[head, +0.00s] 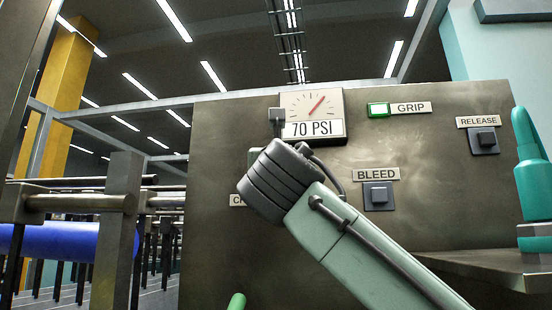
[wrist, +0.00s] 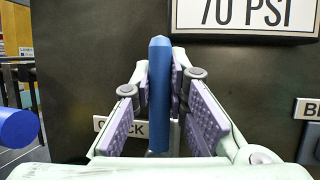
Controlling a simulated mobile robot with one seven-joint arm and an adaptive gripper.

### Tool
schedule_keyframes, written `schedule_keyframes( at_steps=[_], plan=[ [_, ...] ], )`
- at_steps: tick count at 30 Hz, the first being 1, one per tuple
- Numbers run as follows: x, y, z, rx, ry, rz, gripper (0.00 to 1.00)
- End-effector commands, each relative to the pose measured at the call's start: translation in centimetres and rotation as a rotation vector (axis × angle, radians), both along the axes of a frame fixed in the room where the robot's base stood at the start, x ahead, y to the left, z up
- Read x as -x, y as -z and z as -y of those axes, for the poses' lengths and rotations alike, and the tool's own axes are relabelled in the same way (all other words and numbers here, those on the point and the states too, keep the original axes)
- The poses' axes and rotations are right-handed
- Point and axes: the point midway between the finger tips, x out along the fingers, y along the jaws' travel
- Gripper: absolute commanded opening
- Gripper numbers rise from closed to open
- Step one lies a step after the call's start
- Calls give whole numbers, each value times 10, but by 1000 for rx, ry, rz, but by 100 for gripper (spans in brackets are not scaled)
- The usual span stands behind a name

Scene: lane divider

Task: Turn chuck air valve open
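The chuck air valve's blue handle (wrist: 160,95) stands upright in the middle of the wrist view. My gripper (wrist: 162,80) has its purple-padded fingers on both sides of it, with the tip pads appearing to press against it. The CHUCK label (wrist: 104,124) on the panel is partly hidden by my gripper. In the head view my wrist covers the valve, and only the left end of its label (head: 237,200) shows. The gauge (head: 314,108) above reads 70 PSI.
The dark panel (head: 430,220) carries a lit green GRIP lamp (head: 378,110), a BLEED button (head: 379,196) and a RELEASE button (head: 484,140). A ledge (head: 490,268) juts out at the right, with a teal fixture (head: 530,170). A blue roller (head: 48,243) lies at the left.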

Motion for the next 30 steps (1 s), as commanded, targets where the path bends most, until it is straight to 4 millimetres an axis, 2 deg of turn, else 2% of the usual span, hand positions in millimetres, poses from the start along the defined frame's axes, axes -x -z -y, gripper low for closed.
schedule_keyframes(
  at_steps=[9,20,25,30],
  plan=[
    [0,-1,0,1,0,2,35],
    [3,1,0,0,-1,2,36],
    [25,10,0,2,0,2,36],
    [60,24,0,3,0,3,36]
  ],
)
